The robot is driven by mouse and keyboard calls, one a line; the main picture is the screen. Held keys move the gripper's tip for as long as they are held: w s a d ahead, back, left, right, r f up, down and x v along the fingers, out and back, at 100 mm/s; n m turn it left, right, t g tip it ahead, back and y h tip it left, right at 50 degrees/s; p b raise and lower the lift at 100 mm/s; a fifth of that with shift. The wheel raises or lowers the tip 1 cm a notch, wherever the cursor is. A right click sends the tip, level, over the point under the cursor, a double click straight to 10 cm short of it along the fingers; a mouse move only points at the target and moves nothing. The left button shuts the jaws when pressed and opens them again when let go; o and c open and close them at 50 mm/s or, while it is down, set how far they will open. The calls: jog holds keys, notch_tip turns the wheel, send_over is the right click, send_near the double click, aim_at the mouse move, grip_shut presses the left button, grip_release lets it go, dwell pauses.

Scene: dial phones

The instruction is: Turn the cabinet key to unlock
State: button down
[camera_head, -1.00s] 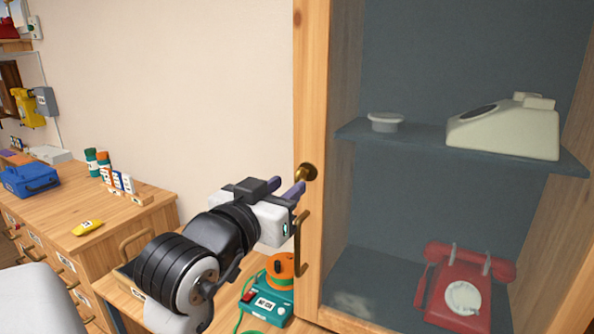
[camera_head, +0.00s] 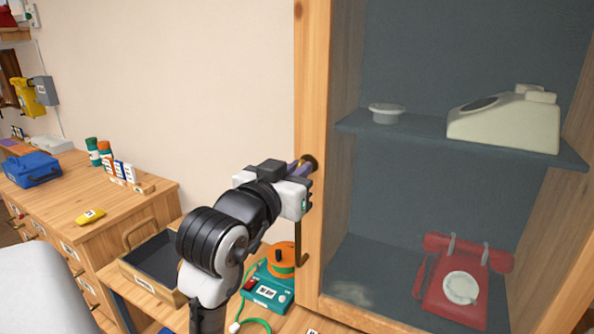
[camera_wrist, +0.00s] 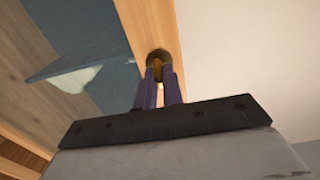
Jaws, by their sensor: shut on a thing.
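The cabinet (camera_head: 309,230) has a wooden frame and a clear front. Its round brass lock (camera_head: 311,161) sits on the left frame post, and it also shows at the top of the wrist view (camera_wrist: 158,57). My gripper (camera_head: 303,167) is at the lock, with its purple fingers shut on the key (camera_wrist: 158,74), a narrow brass-coloured piece between the fingertips. The fingers and wrist hide most of the key in the head view. The cabinet's dark pull handle (camera_head: 301,245) hangs below the lock, partly behind my gripper.
A red dial phone (camera_head: 466,280) and a cream phone (camera_head: 505,122) stand inside the cabinet. A teal device (camera_head: 268,290) with an orange reel (camera_head: 283,257) sits below my arm. An open drawer (camera_head: 150,285) and a wooden workbench (camera_head: 120,205) lie to the left.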

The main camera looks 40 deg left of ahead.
jog(key=shift+m+b, duration=0.3)
jog(key=shift+b, duration=0.05)
jog(key=m+b, duration=0.3)
jog(key=shift+f+m, duration=0.2)
jog(key=shift+m, duration=0.1)
jog(key=m+b, duration=0.7)
jog(key=m, duration=0.2)
jog(key=shift+d+m, duration=0.15)
jog(key=shift+m, duration=0.25)
jog(key=shift+m+b, duration=1)
jog(key=shift+m, duration=1)
jog(key=c, duration=1.5)
grip_release()
